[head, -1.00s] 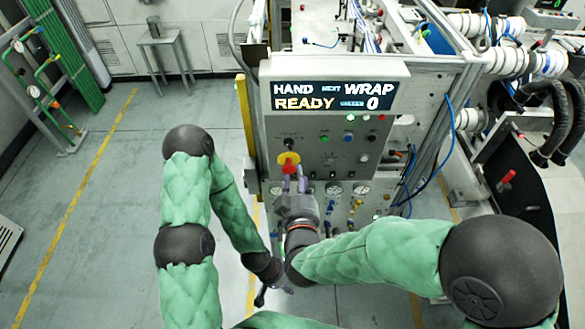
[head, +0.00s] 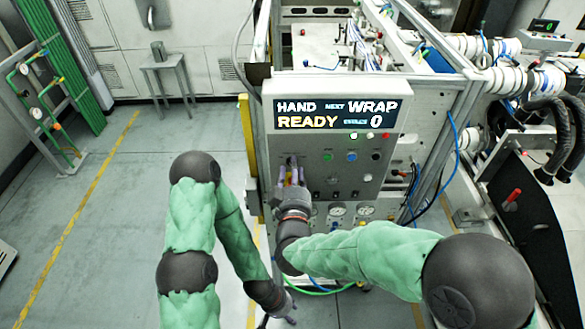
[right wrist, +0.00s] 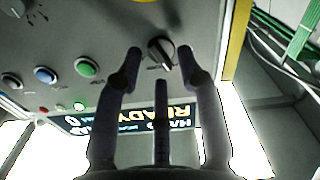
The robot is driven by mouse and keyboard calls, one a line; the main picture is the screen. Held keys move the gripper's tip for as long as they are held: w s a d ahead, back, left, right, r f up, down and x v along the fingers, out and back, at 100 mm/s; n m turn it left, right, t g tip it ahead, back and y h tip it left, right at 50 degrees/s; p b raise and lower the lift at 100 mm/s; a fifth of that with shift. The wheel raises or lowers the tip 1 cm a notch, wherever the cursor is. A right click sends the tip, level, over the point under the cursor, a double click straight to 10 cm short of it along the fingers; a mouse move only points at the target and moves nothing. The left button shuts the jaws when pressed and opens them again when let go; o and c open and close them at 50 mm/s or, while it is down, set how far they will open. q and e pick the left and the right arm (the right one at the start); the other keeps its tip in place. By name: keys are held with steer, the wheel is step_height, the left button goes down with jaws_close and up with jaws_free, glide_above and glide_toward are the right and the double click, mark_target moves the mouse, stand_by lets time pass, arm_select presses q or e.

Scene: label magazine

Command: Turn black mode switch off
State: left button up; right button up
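The black mode switch (head: 291,160) is a small rotary knob on the grey control panel (head: 330,178), below the display at its left side. It also shows in the right wrist view (right wrist: 161,53), which sees the panel upside down; its handle is slightly tilted there. My right gripper (head: 291,176) is at the panel just below the switch. In the right wrist view my right gripper (right wrist: 160,65) is open, its fingertips on either side of the knob; contact cannot be told. My left gripper (head: 282,314) hangs low, away from the panel, fingers apart and empty.
The display (head: 336,113) reads HAND, NEXT WRAP, READY, 0. Green (right wrist: 87,68) and blue (right wrist: 46,75) buttons sit beside the switch. A yellow-based stop button is mostly hidden behind my right gripper. A yellow post (head: 248,150) stands left of the panel.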

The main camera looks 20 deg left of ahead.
steer(key=shift+w+a, duration=0.1)
steer(key=shift+w, duration=0.4)
jaws_close()
steer(key=n+p, duration=0.1)
steer(key=n, duration=0.2)
steer(key=shift+a+r+n+p, duration=0.1)
steer(key=shift+n+p, duration=0.2)
steer(key=shift+p, duration=0.05)
steer(key=shift+a+n+p, duration=0.15)
steer(key=shift+n+p, duration=0.85)
steer(key=shift+n, duration=1.6)
steer(key=shift+s, duration=0.1)
